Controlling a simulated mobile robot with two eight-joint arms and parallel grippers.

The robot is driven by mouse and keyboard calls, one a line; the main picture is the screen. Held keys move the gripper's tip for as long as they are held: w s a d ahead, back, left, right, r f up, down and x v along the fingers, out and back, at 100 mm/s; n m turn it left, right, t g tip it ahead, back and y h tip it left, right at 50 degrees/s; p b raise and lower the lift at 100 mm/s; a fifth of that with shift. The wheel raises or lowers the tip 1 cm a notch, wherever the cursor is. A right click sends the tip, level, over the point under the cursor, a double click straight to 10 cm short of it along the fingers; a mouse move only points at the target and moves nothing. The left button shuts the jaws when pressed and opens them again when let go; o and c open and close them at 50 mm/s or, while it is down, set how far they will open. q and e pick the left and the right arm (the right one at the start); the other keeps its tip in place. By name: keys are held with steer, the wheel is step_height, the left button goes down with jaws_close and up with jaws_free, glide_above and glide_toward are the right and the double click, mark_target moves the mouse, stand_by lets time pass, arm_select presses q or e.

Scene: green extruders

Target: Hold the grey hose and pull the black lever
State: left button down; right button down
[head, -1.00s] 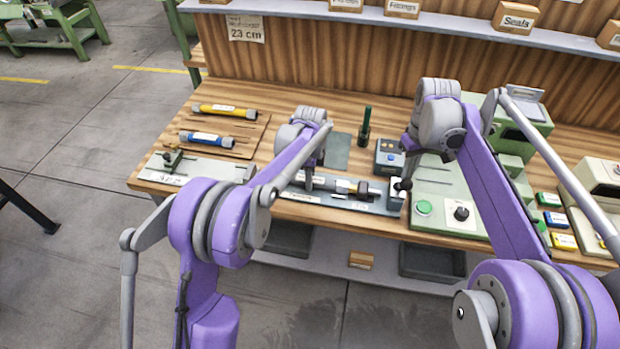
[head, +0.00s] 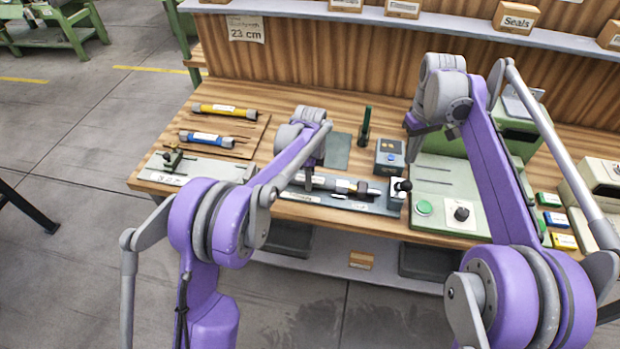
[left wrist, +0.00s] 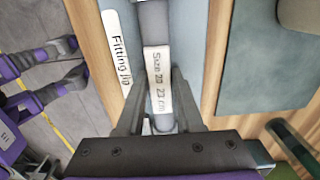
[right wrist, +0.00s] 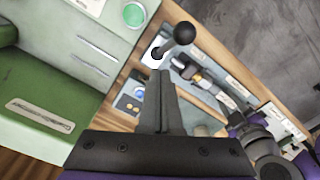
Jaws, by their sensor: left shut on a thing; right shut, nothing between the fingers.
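The grey hose (left wrist: 155,60) has a white label reading "Size 20 23 cm" and lies along the fitting jig (head: 375,207). My left gripper (left wrist: 160,122) is shut on the hose; in the head view its fingers (head: 309,180) come down at the hose's left part. The black lever (head: 403,185) has a round knob and stands at the jig's right end. In the right wrist view the lever's knob (right wrist: 185,33) is just beyond my right fingertips. My right gripper (right wrist: 160,75) is shut and empty, raised above the bench and apart from the lever.
A green machine (head: 440,185) with a green button and a black dial stands right of the lever. A small control box (head: 389,157) is behind the jig. A dark green upright bottle-like thing (head: 364,126) stands farther back. Yellow and blue tubes (head: 207,138) lie at the left.

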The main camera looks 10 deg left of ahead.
arm_select(q)
steer(key=shift+c, duration=2.4)
jaws_free()
arm_select(e)
step_height(320, 180, up, 5)
steer(key=shift+r, duration=0.2)
arm_select(q)
step_height(320, 180, up, 12)
